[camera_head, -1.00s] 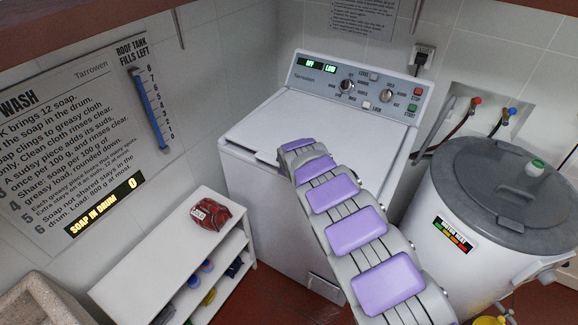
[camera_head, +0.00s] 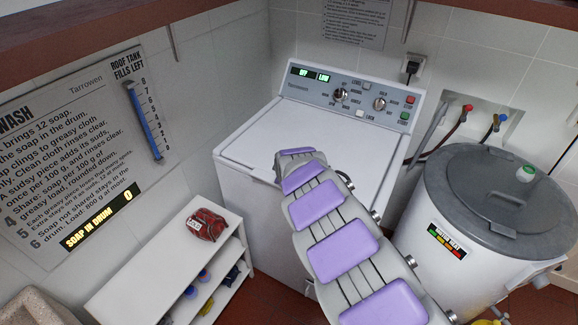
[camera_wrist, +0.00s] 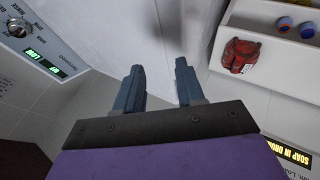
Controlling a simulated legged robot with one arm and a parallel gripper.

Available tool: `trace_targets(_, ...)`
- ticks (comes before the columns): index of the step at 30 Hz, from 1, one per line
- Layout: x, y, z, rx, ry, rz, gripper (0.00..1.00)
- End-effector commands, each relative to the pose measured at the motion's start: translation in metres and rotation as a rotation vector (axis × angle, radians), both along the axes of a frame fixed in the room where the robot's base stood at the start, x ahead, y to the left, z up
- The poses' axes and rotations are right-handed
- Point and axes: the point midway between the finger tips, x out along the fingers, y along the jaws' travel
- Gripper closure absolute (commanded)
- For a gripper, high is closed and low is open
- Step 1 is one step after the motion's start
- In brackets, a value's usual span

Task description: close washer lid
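The white washer (camera_head: 262,215) stands against the back wall, with its control panel (camera_head: 350,95) at the rear. Its white lid (camera_head: 265,135) lies flat or nearly flat on the top, with a thin dark line along the front edge. My arm covers the lid's front right part. In the wrist view, my gripper (camera_wrist: 160,72) has its two fingers apart with nothing between them. White washer surfaces (camera_wrist: 125,35) lie beyond the fingertips; contact cannot be told. The head view hides the fingers behind my arm.
A low white shelf (camera_head: 150,265) at the left front holds a red package (camera_head: 207,225) on top. A white drum with a grey lid (camera_head: 500,195) stands close on the right. Wall taps and hoses (camera_head: 467,109) are behind it. A sign (camera_head: 70,150) hangs left.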

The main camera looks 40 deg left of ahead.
Motion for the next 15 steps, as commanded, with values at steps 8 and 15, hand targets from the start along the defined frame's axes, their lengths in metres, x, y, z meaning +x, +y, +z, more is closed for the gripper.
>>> trace_targets(8,-0.016,-0.016,0.030,-0.002,-0.001,0.001,0.62)
trace_targets(15,-0.030,-0.034,0.058,0.002,0.000,0.001,0.62)
